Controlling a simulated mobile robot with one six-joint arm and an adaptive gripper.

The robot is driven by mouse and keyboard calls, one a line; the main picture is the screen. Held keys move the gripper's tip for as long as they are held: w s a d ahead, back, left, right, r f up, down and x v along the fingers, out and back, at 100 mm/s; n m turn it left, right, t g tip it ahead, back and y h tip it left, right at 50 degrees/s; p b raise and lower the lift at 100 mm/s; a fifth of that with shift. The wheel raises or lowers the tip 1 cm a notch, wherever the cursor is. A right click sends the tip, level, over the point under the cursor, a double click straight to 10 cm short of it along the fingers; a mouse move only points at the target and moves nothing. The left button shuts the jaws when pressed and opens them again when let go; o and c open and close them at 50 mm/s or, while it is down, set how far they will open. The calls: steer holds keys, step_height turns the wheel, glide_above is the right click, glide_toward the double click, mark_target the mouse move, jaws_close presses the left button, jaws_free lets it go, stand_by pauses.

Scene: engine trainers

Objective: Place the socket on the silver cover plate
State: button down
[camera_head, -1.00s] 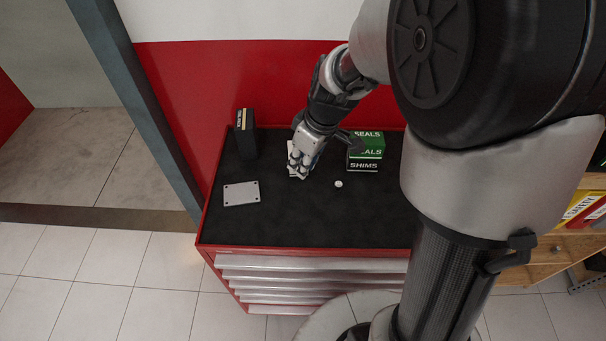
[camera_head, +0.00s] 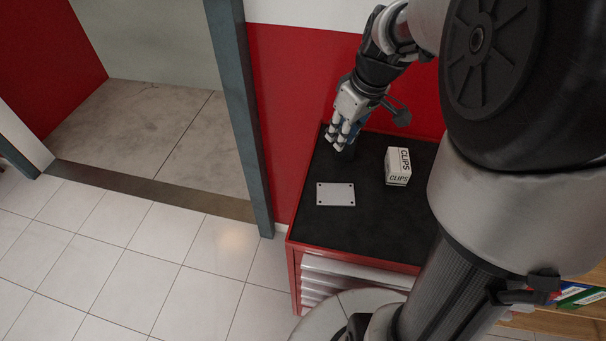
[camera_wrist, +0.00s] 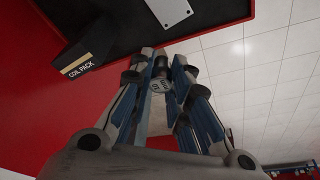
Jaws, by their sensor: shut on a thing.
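The silver cover plate (camera_head: 335,194) is a flat rectangle with dark corner holes. It lies on the black top of the red cabinet, and part of it shows in the wrist view (camera_wrist: 170,10). My gripper (camera_head: 338,147) is behind the plate in the head view, pointing down. In the wrist view my gripper (camera_wrist: 164,62) is shut on a small round silver piece, the socket (camera_wrist: 158,87), with its marked end facing the camera. The socket is hidden by the fingers in the head view.
A white CLIPS box (camera_head: 398,168) stands right of the plate. A black COIL PACK box (camera_wrist: 88,56) shows in the wrist view; in the head view my gripper mostly covers its place. The cabinet top (camera_head: 375,225) is bare around the plate. A red wall (camera_head: 285,110) rises behind.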

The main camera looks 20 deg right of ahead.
steer(key=b, duration=0.4)
glide_above(333, 191)
steer(key=s, duration=0.1)
steer(key=f, duration=1.4)
steer(key=shift+s+d+f, duration=0.1)
steer(key=shift+d, duration=0.1)
steer(key=shift+f+b, duration=0.65)
steer(key=shift+f, duration=1.75)
steer(key=shift+f, duration=0.15)
steer(key=c, duration=1.5)
jaws_free()
